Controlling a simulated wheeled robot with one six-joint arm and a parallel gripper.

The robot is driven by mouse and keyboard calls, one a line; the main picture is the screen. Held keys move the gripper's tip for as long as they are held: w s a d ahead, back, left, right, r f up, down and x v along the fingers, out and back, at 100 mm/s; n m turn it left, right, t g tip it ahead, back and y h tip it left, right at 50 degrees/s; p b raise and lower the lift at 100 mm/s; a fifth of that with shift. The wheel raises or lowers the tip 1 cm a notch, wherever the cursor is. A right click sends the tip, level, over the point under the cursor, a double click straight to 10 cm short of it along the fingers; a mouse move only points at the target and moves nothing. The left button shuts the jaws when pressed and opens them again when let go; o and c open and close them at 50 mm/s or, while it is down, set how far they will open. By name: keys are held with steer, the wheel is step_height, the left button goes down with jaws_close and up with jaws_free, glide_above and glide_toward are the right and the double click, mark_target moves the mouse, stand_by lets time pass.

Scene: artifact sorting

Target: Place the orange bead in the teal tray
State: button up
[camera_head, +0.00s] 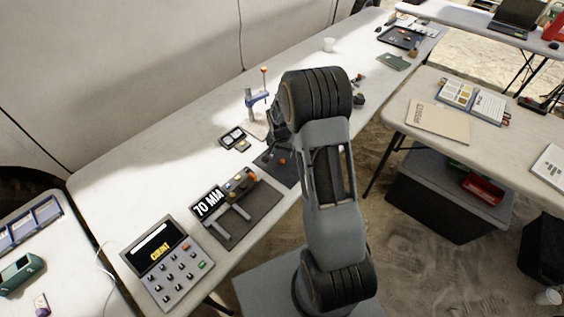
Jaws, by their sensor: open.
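I cannot pick out the orange bead for certain. Small orange spots show beside the "70 MM" device (253,177), on top of a blue stand (264,70) and near small dark items (360,76). No clearly teal tray shows; a flat grey-green piece (393,62) lies toward the far end of the long table, too small to tell whether it is a tray. My arm rises in the middle and bends over the long table. My gripper is hidden behind my arm, and its fingers do not show.
The long white table (120,190) runs from lower left to upper right. A second table (420,90) holds a folder and an open binder. A grey crate (440,200) is beneath it.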

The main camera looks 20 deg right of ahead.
mark_target(283, 160)
steer(key=shift+w+f+p, duration=0.1)
steer(key=shift+f+p, duration=0.35)
steer(key=shift+f, duration=2.4)
steer(key=shift+c, duration=0.4)
jaws_close()
